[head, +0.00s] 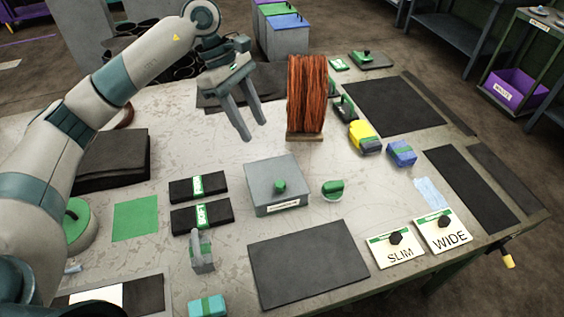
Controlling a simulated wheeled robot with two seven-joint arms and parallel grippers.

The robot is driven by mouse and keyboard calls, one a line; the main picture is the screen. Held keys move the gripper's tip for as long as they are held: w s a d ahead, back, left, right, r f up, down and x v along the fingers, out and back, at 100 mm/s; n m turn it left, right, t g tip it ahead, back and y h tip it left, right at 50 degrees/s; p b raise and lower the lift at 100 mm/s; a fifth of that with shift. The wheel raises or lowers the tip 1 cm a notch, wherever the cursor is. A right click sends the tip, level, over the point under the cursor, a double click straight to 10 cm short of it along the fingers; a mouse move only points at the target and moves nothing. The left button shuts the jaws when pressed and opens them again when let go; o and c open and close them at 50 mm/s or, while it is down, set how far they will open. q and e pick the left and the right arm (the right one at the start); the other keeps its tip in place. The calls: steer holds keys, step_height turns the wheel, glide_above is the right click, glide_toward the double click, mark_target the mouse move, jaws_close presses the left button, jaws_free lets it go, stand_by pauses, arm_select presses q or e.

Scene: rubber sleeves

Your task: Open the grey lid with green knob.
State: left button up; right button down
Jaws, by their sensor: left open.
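The grey lid (265,178) with a green knob (279,186) sits closed on a square grey box (283,207) in the middle of the table. The box has a white label on its front side. My left gripper (256,135) is open and empty, above the table behind the box and to its left, with its fingers pointing down. It is apart from the knob. What is inside the box is hidden. My right gripper is not in view.
A copper-coloured coil (307,95) stands just right of my left gripper. Two black packs (202,215) lie left of the box, and a green-topped round piece (333,189) is at its right. A dark mat (308,264) lies bare in front. SLIM (394,252) and WIDE (443,233) signs stand front right.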

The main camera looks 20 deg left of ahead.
arm_select(q)
steer(key=p, duration=0.6)
glide_toward(279, 183)
steer(key=x, duration=0.6)
steer(key=shift+d+f, duration=0.35)
steer(key=shift+f, duration=0.45)
jaws_close()
